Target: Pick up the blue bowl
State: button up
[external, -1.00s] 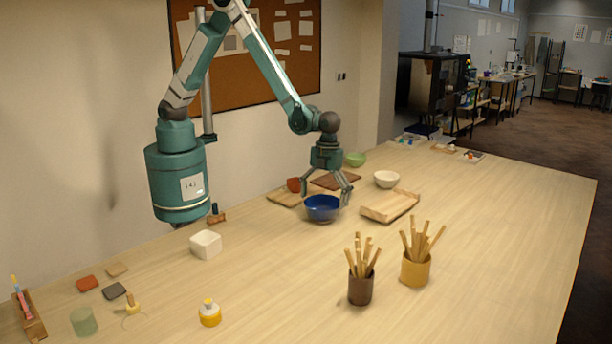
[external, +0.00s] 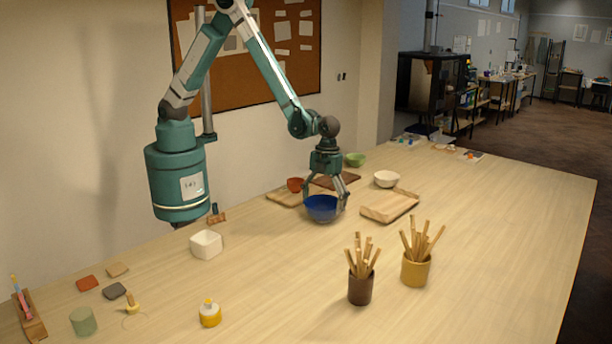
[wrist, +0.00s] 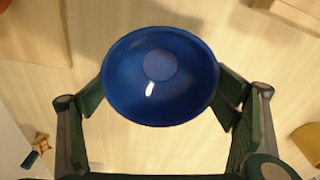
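The blue bowl (external: 322,209) is upright on the wooden table, in front of the wooden boards. In the wrist view the blue bowl (wrist: 160,76) is seen from above and looks empty. My gripper (external: 324,200) points down over it, with its fingers on opposite sides of the bowl. In the wrist view my gripper (wrist: 160,103) has its finger pads against the outer left and right walls, shut on the bowl. The bowl appears to rest on the table.
A wooden tray (external: 389,206) and a cream bowl (external: 387,179) stand to the right. A small red bowl (external: 295,185) and a green bowl (external: 355,160) are behind. Two cups of sticks, brown (external: 360,288) and yellow (external: 416,270), stand in front. The table's middle is clear.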

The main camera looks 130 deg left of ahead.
jog(key=c, duration=0.5)
jog(key=shift+r, duration=0.1)
notch_tip(320, 180, up, 10)
jog(key=b, duration=0.1)
dwell(0.7)
dwell(0.5)
